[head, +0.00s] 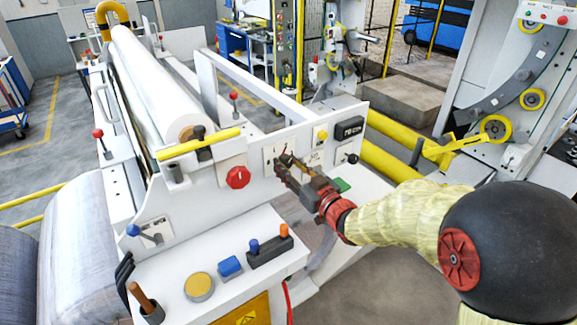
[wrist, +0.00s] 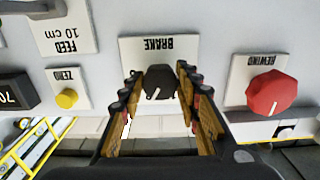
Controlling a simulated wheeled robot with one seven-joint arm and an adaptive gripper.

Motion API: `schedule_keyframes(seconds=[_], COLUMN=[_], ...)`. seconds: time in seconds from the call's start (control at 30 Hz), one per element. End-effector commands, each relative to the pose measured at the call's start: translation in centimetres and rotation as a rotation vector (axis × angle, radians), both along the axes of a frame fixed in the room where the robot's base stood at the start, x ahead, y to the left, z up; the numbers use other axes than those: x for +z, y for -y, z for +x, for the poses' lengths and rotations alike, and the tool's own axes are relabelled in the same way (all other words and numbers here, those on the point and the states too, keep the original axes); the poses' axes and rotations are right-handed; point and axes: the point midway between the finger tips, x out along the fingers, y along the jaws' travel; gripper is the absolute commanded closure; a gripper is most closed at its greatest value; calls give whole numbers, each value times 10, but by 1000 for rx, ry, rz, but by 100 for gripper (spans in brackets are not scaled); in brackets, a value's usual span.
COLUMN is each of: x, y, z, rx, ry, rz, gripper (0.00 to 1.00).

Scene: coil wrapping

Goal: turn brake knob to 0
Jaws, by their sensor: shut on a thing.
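The brake knob (wrist: 160,79) is dark and faceted, on a white plate labelled BRAKE (wrist: 135,46), which appears upside down in the wrist view. A short white pointer line on the knob slants toward the lower left of that view. In the head view my gripper (head: 287,163) is against the front panel and mostly hides the knob.
A red REWIND knob (wrist: 272,92) is beside the brake plate. On the other side are a yellow ZERO button (wrist: 67,98), a FEED plate (wrist: 66,26) and a dark display (head: 349,129). A console (head: 215,255) with buttons and levers stands below the panel at left.

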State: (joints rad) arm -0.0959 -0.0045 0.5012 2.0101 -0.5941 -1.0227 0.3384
Motion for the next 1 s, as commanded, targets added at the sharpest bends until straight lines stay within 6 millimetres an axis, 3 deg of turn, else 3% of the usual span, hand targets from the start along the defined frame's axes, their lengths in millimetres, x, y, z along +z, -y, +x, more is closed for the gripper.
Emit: schedule_keyframes(seconds=[0.2, 0.53, 1.0], x=[0, -2, -6], y=[0, 0, 1], z=[0, 0, 0], rx=[0, 0, -1], ry=[0, 32, 233], rz=[0, -42, -335], gripper=[93, 93, 93])
